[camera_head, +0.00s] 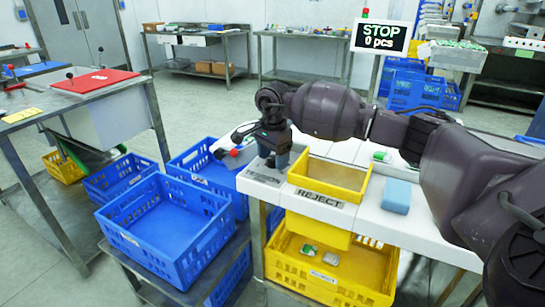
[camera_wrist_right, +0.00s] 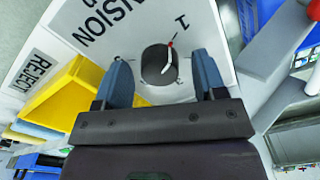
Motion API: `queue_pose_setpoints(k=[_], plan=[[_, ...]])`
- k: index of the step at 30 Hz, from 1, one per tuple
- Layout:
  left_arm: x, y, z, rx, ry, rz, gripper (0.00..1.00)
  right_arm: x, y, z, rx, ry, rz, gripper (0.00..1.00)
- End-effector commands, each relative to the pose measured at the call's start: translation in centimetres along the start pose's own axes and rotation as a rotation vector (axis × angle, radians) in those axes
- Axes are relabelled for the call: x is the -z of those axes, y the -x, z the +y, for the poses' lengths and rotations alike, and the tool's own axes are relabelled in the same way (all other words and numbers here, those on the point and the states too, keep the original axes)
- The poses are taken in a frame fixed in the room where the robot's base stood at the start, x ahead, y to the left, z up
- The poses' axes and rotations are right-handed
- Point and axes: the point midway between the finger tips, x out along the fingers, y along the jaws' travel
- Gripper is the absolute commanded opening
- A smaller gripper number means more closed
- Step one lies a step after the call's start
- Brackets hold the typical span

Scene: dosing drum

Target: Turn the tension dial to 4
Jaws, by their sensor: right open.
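The tension dial (camera_wrist_right: 160,66) is a dark round knob on a white panel marked "TENSION", seen in the right wrist view. A white pointer with a red tip on it points toward the upper right, roughly toward the printed "1"; no 4 can be read. My right gripper (camera_wrist_right: 161,60) is open, with one blue-grey finger on each side of the dial; I cannot tell whether they touch it. In the head view my right gripper (camera_head: 273,158) points down over the panel's left end and hides the dial. My left gripper is not in view.
A yellow reject bin (camera_head: 330,176) stands right beside the panel, with a blue block (camera_head: 397,196) farther right. A red ball knob (camera_head: 234,153) is left of the gripper. Blue crates (camera_head: 165,225) stand to the left. A sign (camera_head: 382,37) reads "STOP 0 pcs".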

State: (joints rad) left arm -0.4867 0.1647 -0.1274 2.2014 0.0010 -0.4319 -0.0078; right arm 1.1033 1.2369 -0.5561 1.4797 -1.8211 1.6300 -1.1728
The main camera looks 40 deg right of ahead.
Motion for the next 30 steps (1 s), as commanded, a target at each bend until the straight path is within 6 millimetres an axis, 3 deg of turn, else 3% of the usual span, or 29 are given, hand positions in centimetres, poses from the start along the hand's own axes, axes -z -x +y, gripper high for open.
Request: queue_pose_setpoints(k=[6, 15, 30], plan=[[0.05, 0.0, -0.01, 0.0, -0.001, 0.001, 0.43, -0.01, 0.04, 0.01, 0.0, 0.0, 0.0, 0.61], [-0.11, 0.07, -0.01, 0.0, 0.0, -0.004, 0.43, 0.0, 0.03, 0.01, 0.0, 0.0, 0.0, 0.15], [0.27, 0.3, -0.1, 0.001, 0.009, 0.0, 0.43, 0.0, 0.29, 0.03, 0.001, -0.146, 0.0, 0.15]])
